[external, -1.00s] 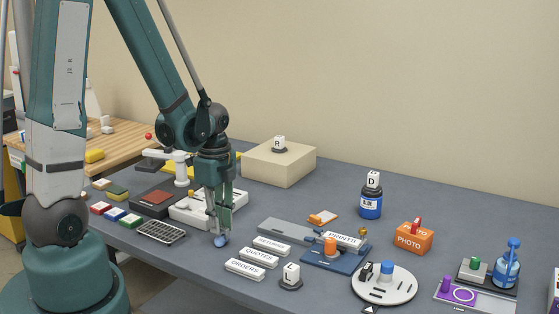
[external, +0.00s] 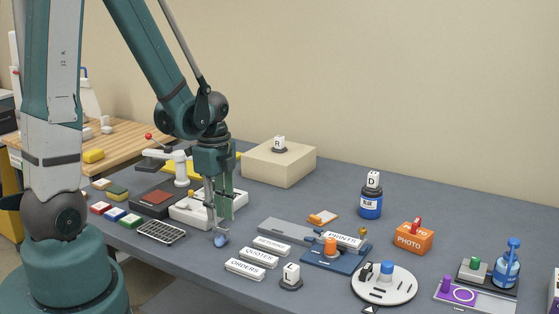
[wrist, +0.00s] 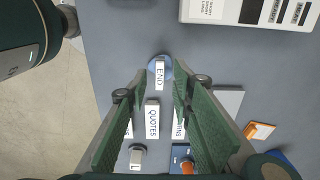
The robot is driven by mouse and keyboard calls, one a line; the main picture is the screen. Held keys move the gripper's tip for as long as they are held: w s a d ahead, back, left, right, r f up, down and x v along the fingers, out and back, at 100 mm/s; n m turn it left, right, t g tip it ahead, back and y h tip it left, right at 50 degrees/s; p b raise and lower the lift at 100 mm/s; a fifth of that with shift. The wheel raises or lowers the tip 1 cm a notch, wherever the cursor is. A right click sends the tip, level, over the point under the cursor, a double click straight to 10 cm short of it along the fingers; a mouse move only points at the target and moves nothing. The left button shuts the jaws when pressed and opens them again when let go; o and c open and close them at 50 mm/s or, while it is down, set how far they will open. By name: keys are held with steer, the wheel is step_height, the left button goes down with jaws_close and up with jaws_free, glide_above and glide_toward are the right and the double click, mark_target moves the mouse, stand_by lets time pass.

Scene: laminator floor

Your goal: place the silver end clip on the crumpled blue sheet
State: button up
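The crumpled blue sheet (wrist: 152,66) is a small rounded blue lump on the grey table, and it also shows in the external view (external: 221,242). The end clip (wrist: 159,76), with a pale face lettered END, lies over the sheet in the wrist view. In the external view it is too small to make out clearly, so contact with the sheet is hard to judge. My gripper (wrist: 160,80) has its green fingers apart, one on each side of the clip, with visible gaps. In the external view my gripper (external: 219,225) points down just above the sheet.
White label blocks, QUOTES (external: 258,258) and ORDERS (external: 245,269) among them, lie to the right and in front. A wire rack (external: 162,232) lies to the left. A white device (external: 190,213) stands close behind my gripper. Bare table lies in front of the sheet.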

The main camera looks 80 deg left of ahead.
mark_target(219, 227)
step_height(219, 227, up, 10)
steer(key=p, duration=0.1)
stand_by(0.7)
steer(key=shift+d+r, duration=0.1)
stand_by(0.7)
steer(key=w+d+r+n+t, duration=0.1)
steer(key=d+r+n+t, duration=0.1)
steer(key=d+r, duration=0.3)
steer(key=w+d+r+n+t, duration=0.2)
steer(key=d+r+n, duration=0.2)
steer(key=d, duration=1)
steer(key=w+d+r+n+t, duration=0.1)
steer(key=d+r+n+t, duration=0.2)
steer(key=d+r, duration=0.4)
steer(key=shift+w+d, duration=0.3)
steer(key=shift+d, duration=0.95)
